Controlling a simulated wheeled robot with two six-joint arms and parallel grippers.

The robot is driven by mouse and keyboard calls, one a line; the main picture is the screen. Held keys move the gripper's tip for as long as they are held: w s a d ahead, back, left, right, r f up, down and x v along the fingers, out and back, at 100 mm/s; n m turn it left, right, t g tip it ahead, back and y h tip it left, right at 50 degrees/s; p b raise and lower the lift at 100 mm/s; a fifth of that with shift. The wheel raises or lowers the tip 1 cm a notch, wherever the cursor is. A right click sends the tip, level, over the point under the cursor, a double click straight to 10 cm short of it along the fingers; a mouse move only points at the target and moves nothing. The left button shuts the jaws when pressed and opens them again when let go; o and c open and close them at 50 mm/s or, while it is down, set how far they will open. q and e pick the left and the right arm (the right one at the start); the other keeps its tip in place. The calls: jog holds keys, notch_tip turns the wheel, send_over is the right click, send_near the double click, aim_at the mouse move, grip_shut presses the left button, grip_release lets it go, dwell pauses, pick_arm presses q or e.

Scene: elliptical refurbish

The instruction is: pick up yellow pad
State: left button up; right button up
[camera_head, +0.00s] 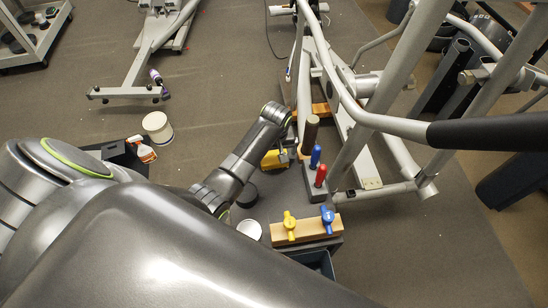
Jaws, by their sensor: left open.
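A yellow object (271,160), which looks like the yellow pad, lies low near the middle of the view, beside the elliptical machine's base. My left arm reaches in from the left, and my left gripper (284,150) is at its right edge, above or beside it. The gripper is open. It is small and partly hidden here, so I cannot tell whether its fingers touch the pad or straddle it. My right gripper is not in view.
The elliptical machine's frame (318,62) rises just right of the gripper. Red (321,176) and blue (315,157) handled tools stand close by. A wooden block (306,229) with yellow and blue knobs is nearer. A spray bottle (146,152) and white tub (158,127) stand left. Floor at lower right is clear.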

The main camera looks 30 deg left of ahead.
aim_at(274, 157)
pick_arm(q)
jog(key=shift+w+a+f, duration=0.15)
jog(key=shift+f, duration=1.65)
jog(key=shift+c, duration=0.4)
jog(key=c, duration=0.8)
